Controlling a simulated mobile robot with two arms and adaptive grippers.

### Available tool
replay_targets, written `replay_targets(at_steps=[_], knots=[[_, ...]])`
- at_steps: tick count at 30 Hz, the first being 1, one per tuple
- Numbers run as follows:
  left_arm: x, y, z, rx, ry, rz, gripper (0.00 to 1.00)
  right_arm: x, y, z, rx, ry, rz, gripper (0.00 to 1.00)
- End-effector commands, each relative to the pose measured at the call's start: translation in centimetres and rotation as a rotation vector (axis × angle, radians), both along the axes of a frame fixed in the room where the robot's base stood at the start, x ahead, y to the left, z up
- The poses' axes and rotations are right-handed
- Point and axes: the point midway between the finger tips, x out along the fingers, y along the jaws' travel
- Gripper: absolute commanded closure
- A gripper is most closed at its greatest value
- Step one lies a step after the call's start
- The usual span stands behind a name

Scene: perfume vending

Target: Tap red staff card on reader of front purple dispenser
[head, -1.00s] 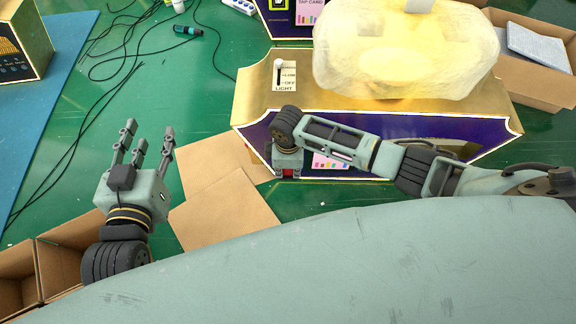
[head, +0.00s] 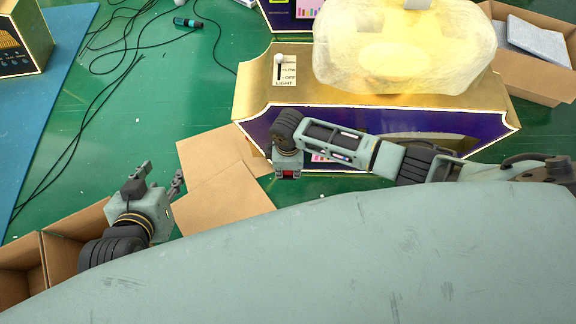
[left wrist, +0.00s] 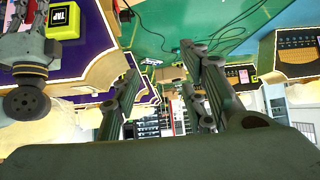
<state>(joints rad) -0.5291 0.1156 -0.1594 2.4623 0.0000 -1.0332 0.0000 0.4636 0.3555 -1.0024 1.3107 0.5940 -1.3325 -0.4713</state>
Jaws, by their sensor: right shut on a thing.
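The front purple dispenser (head: 395,122), with gold trim and a glowing, lumpy translucent top, stands right of centre. My right gripper (head: 289,173) points down at its front face, left of centre, and is shut on the red staff card (head: 287,175), of which only a small red part shows. The left wrist view shows some red by the right gripper (left wrist: 28,72), close beside the yellow-and-black TAP reader (left wrist: 62,20); whether they touch I cannot tell. My left gripper (head: 159,177) is open and empty, left of the dispenser; its spread fingers fill the middle of the left wrist view.
Open cardboard boxes (head: 48,238) stand at lower left, flat brown cardboard (head: 222,200) lies between my grippers, and another box (head: 530,78) is at the right. Black cables (head: 75,150) cross the green floor. Another dispenser (head: 275,14) is behind; a gold-and-dark box (head: 22,45) is upper left.

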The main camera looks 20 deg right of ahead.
Motion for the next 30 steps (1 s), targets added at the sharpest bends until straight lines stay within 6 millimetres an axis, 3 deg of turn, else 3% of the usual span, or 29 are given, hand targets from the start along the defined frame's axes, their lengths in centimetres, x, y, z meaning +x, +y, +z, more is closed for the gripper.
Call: replay_targets(at_steps=[30], knots=[[-8.7,2.9,-4.6,0.092,0.431,0.034,0.60,-2.3,0.8,0.1,0.001,0.001,0.001,1.00]])
